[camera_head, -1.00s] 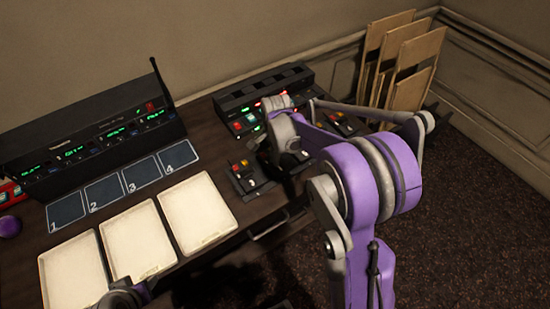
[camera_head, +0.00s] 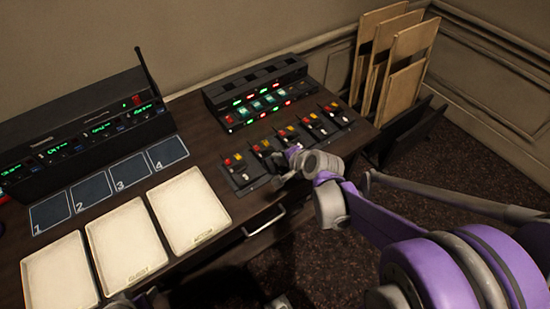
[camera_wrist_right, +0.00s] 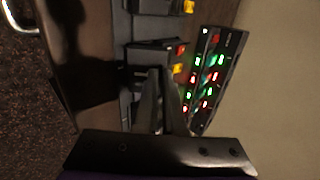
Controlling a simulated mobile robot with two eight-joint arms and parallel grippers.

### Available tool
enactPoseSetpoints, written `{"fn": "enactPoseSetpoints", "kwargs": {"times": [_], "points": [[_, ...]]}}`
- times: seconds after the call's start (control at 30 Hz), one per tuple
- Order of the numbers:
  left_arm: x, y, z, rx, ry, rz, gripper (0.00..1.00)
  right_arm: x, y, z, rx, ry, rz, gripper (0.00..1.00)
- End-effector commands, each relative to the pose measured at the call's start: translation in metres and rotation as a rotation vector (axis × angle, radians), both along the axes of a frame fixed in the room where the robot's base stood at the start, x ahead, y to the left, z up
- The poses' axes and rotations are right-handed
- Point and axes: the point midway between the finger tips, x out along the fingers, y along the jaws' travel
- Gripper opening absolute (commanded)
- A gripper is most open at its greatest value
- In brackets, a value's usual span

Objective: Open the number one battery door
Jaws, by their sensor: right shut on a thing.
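A row of several small black packs with red and yellow buttons lies on the desk in the head view; the leftmost is one pack (camera_head: 240,172). My right gripper (camera_head: 287,158) reaches over the near ends of the packs, left of the row's middle. In the right wrist view my right gripper (camera_wrist_right: 158,78) is shut on part of a black pack (camera_wrist_right: 150,52). The held part is hidden between the fingers. No number shows on the packs, and I cannot tell whether a door is open. A small dark part of my left arm shows at the bottom edge of the head view; its fingers are not distinguishable.
A charger rack (camera_head: 258,92) with green and red lights stands behind the packs. At left are a receiver unit (camera_head: 85,130) with an antenna, numbered dark pads (camera_head: 90,191) and white trays (camera_head: 190,208). Boards (camera_head: 405,65) lean on the wall. A drawer handle (camera_head: 265,222) is below the desk edge.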

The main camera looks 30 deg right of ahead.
Motion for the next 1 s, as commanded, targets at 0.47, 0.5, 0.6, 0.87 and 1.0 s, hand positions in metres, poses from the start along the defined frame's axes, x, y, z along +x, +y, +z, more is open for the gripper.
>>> {"fn": "enactPoseSetpoints", "kwargs": {"times": [0.47,0.5,0.6,0.87,1.0], "points": [[-0.008,0.000,-0.066,0.000,0.022,0.000,0.50,-0.027,-0.003,-0.016,0.037,-0.428,-0.004,0.00],[-0.009,0.000,-0.072,0.000,0.024,0.000,0.50,-0.028,-0.003,-0.018,0.040,-0.459,-0.003,0.00],[-0.009,0.000,-0.084,0.000,0.028,0.000,0.50,-0.031,-0.003,-0.020,0.045,-0.529,-0.002,0.00],[-0.009,0.000,-0.108,0.000,0.036,0.000,0.50,-0.036,-0.003,-0.022,0.055,-0.658,0.002,0.00],[-0.009,0.000,-0.114,0.000,0.038,0.000,0.50,-0.038,-0.003,-0.022,0.058,-0.694,0.002,0.00]]}}
